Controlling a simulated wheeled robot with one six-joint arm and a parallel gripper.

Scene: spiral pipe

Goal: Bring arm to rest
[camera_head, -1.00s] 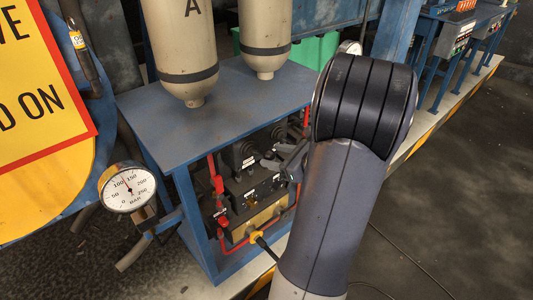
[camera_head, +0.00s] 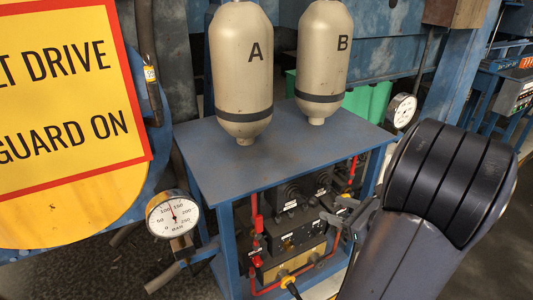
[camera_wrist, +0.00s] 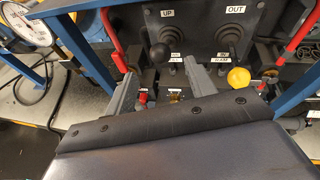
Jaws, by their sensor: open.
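My gripper (camera_wrist: 160,68) is open and empty in the wrist view. Its two grey fingers stand apart in front of a black control panel (camera_wrist: 205,35) with two joysticks labelled UP and OUT. In the head view my arm fills the lower right, and my gripper (camera_head: 350,215) shows partly beside the blue stand, with the rest hidden behind my arm.
The blue stand (camera_head: 225,165) carries two beige tanks, A (camera_head: 241,85) and B (camera_head: 324,65). A pressure gauge (camera_head: 173,214) is at its left, another (camera_head: 402,110) at its right. Red pipes (camera_head: 256,225) run below. A yellow sign (camera_head: 70,100) stands at the left.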

